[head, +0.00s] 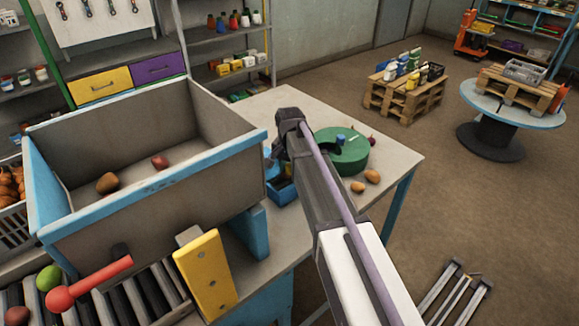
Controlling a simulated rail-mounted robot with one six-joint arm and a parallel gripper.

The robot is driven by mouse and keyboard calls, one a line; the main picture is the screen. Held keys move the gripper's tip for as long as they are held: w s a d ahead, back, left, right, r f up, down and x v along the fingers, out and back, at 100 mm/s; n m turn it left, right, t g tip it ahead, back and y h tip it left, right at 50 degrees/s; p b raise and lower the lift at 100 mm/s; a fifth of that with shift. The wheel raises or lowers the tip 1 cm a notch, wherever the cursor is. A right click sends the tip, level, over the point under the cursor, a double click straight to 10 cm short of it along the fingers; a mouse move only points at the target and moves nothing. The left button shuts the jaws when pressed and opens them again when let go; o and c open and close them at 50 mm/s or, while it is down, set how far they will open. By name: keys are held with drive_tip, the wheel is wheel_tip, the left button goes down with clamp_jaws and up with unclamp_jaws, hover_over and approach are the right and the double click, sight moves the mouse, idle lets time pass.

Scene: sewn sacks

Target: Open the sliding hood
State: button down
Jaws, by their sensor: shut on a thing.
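My arm reaches from the lower right up to a dark joint over the table, in the head view. My gripper's fingers do not show; the arm may hide them. No part can be named as the sliding hood with certainty. A large grey open-topped box with blue edges (150,187) stands at the left. A red bar handle with a round knob (95,284) and a yellow plate (206,274) are at its front. A green round body (348,152) stands on the table behind my arm, partly hidden by it. A blue container (283,191) is left of my arm, partly hidden.
Potatoes and red items lie in the box. More potatoes (372,177) lie on the grey table (400,150). Rollers (150,301) run below the box. Shelves and drawers (158,67) stand behind. The floor to the right is mostly clear, with a pallet (404,98) further back.

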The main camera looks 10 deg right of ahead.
drive_tip(key=w+a, duration=0.1)
drive_tip(key=w, duration=0.2)
drive_tip(key=w+a, duration=0.2)
drive_tip(key=w, duration=0.1)
drive_tip(key=w+a, duration=0.1)
drive_tip(key=w, duration=0.2)
drive_tip(key=shift+a, duration=0.35)
drive_tip(key=c, duration=0.8)
unclamp_jaws()
drive_tip(key=shift+c, duration=0.2)
wheel_tip(320, 180, up, 11)
drive_tip(key=p, duration=1.1)
drive_tip(key=shift+f, duration=0.15)
